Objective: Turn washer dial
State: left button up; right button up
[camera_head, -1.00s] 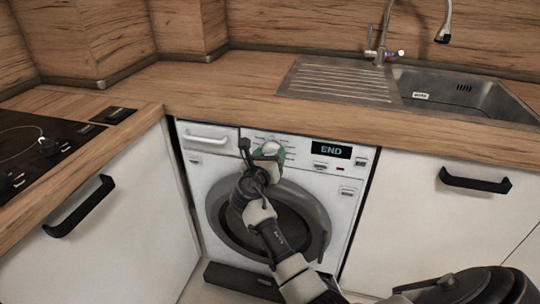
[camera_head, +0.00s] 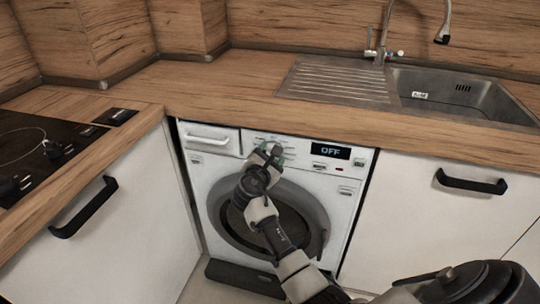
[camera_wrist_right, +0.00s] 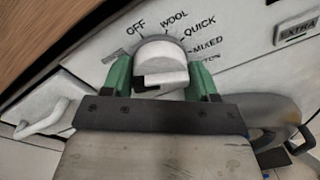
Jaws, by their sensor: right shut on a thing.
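The washer (camera_head: 334,185) is white, built in under the counter, with a round dark door. Its display (camera_head: 330,150) reads OFF. The dial (camera_wrist_right: 161,62) is a pale round knob in the right wrist view, with OFF, WOOL, QUICK and MIXED printed around it and one more label partly hidden. My right gripper (camera_head: 269,153) is at the control panel, its green fingers on either side of the dial in the wrist view (camera_wrist_right: 162,80), shut on it. The gripper mostly hides the dial in the head view. My left gripper is out of view.
A detergent drawer with a white handle (camera_head: 208,138) is left of the dial. The wooden counter (camera_head: 205,85) overhangs the panel. An EXTRA button (camera_wrist_right: 298,31) is to the right in the wrist view. Cabinets with black handles flank the washer.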

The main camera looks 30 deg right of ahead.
jog(key=shift+m, duration=0.9)
jog(key=m+b, duration=0.1)
jog(key=m, duration=0.1)
jog(key=shift+m, duration=0.3)
jog(key=m+b, duration=0.1)
jog(key=m, duration=0.2)
jog(key=m+y+b, duration=0.1)
jog(key=m+b, duration=0.1)
jog(key=m, duration=0.2)
jog(key=shift+t, duration=0.4)
pick_arm(q)
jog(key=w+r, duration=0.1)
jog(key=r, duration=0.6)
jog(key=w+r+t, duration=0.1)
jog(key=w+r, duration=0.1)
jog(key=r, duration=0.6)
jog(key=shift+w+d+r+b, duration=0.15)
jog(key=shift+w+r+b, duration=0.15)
jog(key=shift+b, duration=0.1)
pick_arm(e)
jog(key=shift+m, duration=0.6)
jog(key=o, duration=0.9)
